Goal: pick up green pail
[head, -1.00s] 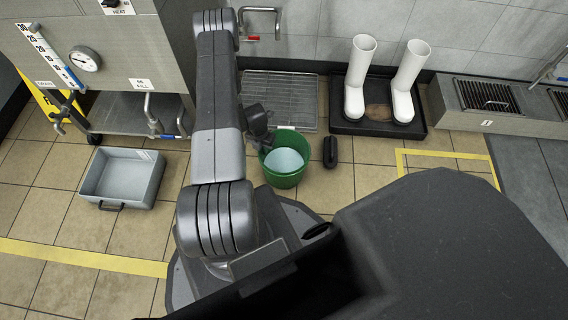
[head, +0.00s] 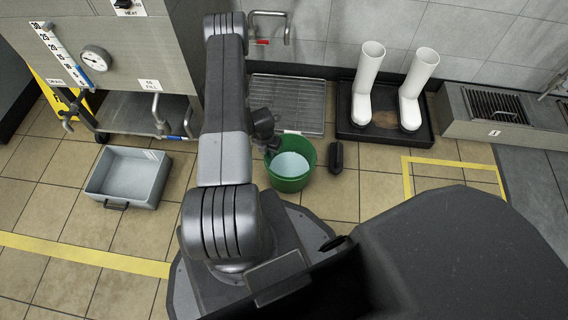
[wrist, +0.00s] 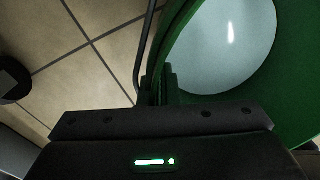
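The green pail (head: 289,184) stands upright on the tiled floor in the head view, with a pale, whitish inside. My gripper (head: 269,146) is at the pail's left back edge, seen from above and partly hidden by my arm. In the wrist view the pail (wrist: 292,105) fills the right side. There my gripper's fingers (wrist: 168,86) are close together at the pail's near rim, beside a thin dark bar that looks like its handle. They appear shut on the pail's edge. The exact contact is dark and hard to make out.
A grey tub (head: 130,177) sits on the floor at left. A dark oblong object (head: 336,156) lies just right of the pail. Behind are a floor grate (head: 290,100) and white boots (head: 415,90) on a black tray (head: 350,127). A steel machine (head: 150,60) stands at back left.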

